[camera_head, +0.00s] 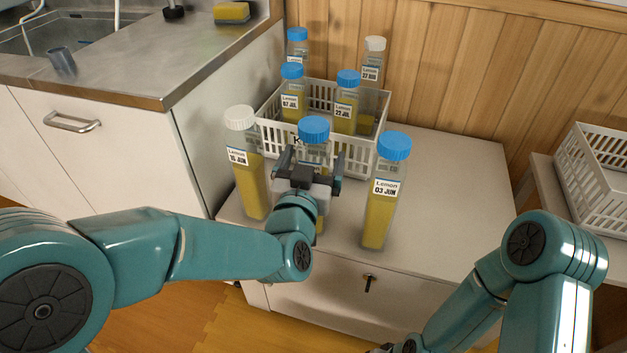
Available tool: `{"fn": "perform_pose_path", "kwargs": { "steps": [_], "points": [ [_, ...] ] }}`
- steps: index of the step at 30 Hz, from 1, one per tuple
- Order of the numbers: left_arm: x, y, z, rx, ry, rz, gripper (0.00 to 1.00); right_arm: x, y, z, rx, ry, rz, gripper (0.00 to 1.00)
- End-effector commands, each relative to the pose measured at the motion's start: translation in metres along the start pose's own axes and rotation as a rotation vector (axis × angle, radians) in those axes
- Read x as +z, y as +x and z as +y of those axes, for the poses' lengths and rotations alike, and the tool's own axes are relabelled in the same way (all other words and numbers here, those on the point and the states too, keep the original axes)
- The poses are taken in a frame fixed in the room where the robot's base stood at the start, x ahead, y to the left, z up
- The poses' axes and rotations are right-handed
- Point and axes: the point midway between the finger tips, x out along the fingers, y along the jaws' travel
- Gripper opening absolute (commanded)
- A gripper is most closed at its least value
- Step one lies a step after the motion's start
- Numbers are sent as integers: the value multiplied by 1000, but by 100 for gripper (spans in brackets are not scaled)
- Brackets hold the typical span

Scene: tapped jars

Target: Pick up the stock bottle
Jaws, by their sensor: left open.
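Several clear bottles of yellow liquid have Lemon labels; none that I can read says stock. In front of the crate, a white-capped bottle (253,190) reads 15 or 16 JUN, and a blue-capped bottle (380,215) at right reads 03 JUN. Between them stands a blue-capped middle bottle (314,130), its label mostly hidden by my left gripper (307,168). That gripper is open, at the upper part of the middle bottle; I cannot tell whether its fingers touch it. My right arm shows at the lower right, its gripper outside the view.
A white slatted crate (352,162) behind holds more bottles, including 07 JUL (291,100) and 22 JUL (345,108). The cabinet top (450,190) is clear at right. An empty-looking white basket (590,190) stands far right. A steel counter (150,70) with a sink rises at left.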

Motion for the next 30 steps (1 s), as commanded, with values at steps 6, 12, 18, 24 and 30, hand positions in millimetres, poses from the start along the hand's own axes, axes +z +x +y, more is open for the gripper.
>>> {"fn": "perform_pose_path", "kwargs": {
  "steps": [6, 12, 18, 24, 30],
  "points": [
    [-2, 30, -2, -1, -1, -1, 94, 3, -11, -6, -1, -8, -8, 36],
    [-1, 32, -2, 0, -1, 0, 94, 3, -10, -6, -1, -9, -8, 36],
    [-1, 32, -2, 0, -1, 0, 48, 3, -10, -6, -1, -9, -8, 36],
    [-1, 32, -2, 0, -1, 0, 0, 3, -10, -6, -1, -9, -8, 36],
    [-4, 32, -2, -1, -1, 5, 0, 3, -11, -6, -1, -9, -8, 36]
  ]
}}
